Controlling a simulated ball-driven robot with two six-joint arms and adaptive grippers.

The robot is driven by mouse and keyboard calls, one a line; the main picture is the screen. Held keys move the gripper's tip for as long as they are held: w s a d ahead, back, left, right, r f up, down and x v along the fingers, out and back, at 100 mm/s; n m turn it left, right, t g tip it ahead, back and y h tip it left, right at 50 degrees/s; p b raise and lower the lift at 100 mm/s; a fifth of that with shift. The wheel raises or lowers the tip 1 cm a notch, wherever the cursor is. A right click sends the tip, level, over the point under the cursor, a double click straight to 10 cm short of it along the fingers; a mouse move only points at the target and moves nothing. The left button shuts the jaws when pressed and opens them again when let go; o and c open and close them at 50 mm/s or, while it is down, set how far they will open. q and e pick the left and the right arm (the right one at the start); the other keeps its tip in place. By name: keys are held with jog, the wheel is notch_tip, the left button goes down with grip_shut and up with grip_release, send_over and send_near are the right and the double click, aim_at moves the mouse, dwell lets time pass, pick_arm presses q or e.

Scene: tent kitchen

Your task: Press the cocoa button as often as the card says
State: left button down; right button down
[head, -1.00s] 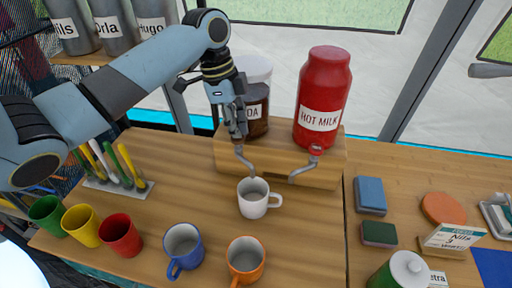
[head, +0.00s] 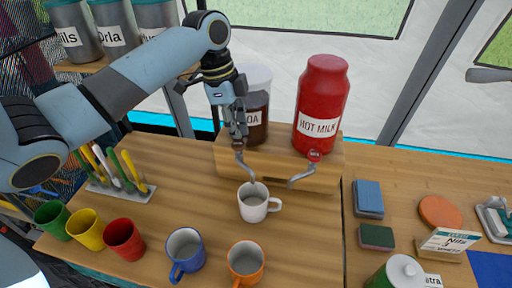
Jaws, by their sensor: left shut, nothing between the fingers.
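The cocoa jar (head: 257,112), brown below and pale on top, stands at the left on a wooden dispenser stand (head: 275,170). My left gripper (head: 239,140) is shut and empty, pointing down at the front of this jar above its grey spout. The cocoa button is hidden behind the fingers, and I cannot tell whether they touch it. A white mug (head: 254,208) stands upright below the cocoa spout. The card (head: 449,242) at the right reads "Nils" with a 3 under it; its smaller print is unclear. My right gripper is not in view.
A red hot milk jar (head: 321,105) with its own button and spout stands right of the cocoa. Blue (head: 185,252) and orange (head: 246,262) mugs stand in front. Coloured cups (head: 123,240) are at the left. Sponges (head: 368,198) lie on the right counter.

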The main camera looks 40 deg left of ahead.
pick_arm(q)
notch_tip(320, 180, up, 4)
jog(key=p, duration=0.3)
jog(key=shift+r, duration=0.85)
